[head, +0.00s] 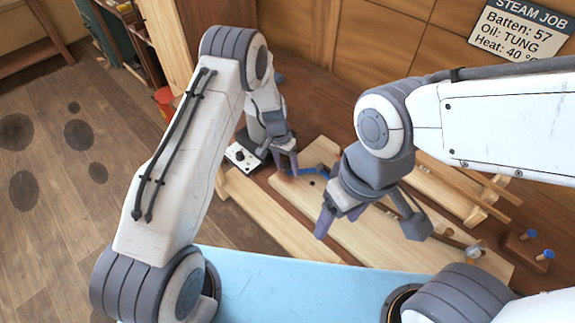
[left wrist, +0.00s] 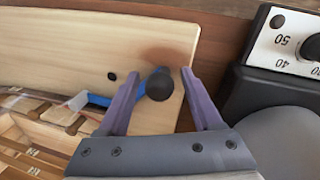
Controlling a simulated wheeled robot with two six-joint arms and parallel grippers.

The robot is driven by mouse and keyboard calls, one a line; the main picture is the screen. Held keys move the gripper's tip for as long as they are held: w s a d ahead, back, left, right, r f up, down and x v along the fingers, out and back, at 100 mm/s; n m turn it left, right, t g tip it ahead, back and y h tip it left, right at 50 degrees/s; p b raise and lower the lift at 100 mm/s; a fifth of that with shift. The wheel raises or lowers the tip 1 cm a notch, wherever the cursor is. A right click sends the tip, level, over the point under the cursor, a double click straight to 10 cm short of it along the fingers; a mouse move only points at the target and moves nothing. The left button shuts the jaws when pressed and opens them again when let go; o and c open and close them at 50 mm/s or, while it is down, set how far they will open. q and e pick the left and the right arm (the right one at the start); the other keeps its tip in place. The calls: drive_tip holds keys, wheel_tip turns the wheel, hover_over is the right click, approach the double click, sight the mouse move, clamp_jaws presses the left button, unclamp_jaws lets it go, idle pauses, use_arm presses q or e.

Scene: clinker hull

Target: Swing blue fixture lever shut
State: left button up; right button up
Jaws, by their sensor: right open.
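The blue fixture lever (head: 308,171) lies on a pale wooden plank (head: 352,215) near its far left end. In the left wrist view the blue lever (left wrist: 98,100) runs left from a dark ball knob (left wrist: 159,86). My left gripper (head: 286,160) is at that end of the lever. Its two purple fingers (left wrist: 160,92) are apart, with the knob showing between them and a gap on each side. Whether the knob is level with the fingertips is hard to tell. My right gripper (head: 372,225) is open over the middle of the plank, to the right of the lever.
A black control box with a white dial panel (head: 242,157) stands just left of the lever, and shows close beside my left gripper in the left wrist view (left wrist: 285,45). Blue-topped pegs (head: 545,255) stand at the right. A light blue surface (head: 285,285) lies in front.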

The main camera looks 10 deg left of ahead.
use_arm(q)
clamp_jaws()
idle(1.2)
